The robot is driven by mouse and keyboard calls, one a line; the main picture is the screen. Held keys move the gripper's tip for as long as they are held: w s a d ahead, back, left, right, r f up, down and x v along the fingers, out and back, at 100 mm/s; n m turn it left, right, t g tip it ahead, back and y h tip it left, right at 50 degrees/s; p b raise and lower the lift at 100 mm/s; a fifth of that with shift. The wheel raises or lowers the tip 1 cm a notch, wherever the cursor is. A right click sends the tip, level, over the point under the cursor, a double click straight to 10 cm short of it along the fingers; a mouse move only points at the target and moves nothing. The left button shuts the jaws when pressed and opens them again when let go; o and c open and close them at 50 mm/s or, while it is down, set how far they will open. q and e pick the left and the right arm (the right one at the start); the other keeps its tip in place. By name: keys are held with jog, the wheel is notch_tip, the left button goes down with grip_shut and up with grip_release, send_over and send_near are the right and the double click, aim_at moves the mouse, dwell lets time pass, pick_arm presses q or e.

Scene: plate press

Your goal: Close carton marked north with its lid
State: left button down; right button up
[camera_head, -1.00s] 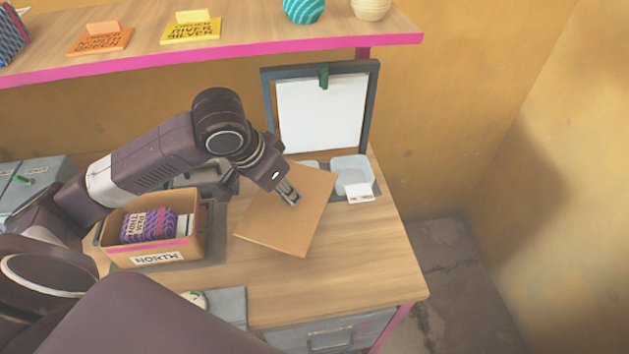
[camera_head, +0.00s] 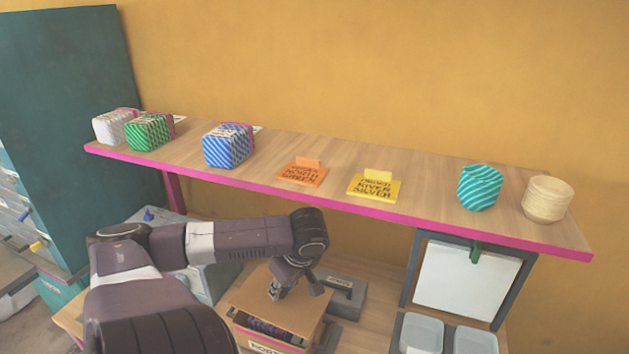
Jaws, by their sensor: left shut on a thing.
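The brown carton (camera_head: 241,336) stands on the table at the bottom of the view, with a white label (camera_head: 268,348) reading NORTH, partly cut off by the frame. Purple patterned contents (camera_head: 262,327) show at its front, under the lid. The flat brown lid (camera_head: 300,312) is over the carton, with a gap at the front; I cannot tell whether it touches the rim at the back. My left gripper (camera_head: 275,294) is shut on the lid from above. My right gripper is not in view.
Clear trays (camera_head: 421,333) and a framed white board (camera_head: 470,283) stand right. A grey block (camera_head: 346,297) is beside the carton.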

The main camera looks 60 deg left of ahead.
aim_at(281, 298)
pick_arm(q)
jog(key=shift+s+a+r+n, duration=0.3)
jog(key=shift+a+r+n, duration=0.15)
jog(key=shift+a, duration=0.2)
jog(key=shift+f, duration=1.25)
notch_tip(281, 298, down, 3)
jog(key=b, duration=0.3)
jog(key=shift+r+b, duration=0.1)
jog(key=shift+b, duration=0.3)
jog(key=shift+f, duration=0.7)
jog(key=shift+p, duration=0.85)
jog(key=shift+f, duration=0.45)
jog(key=shift+p, duration=0.75)
jog(key=shift+f, duration=0.1)
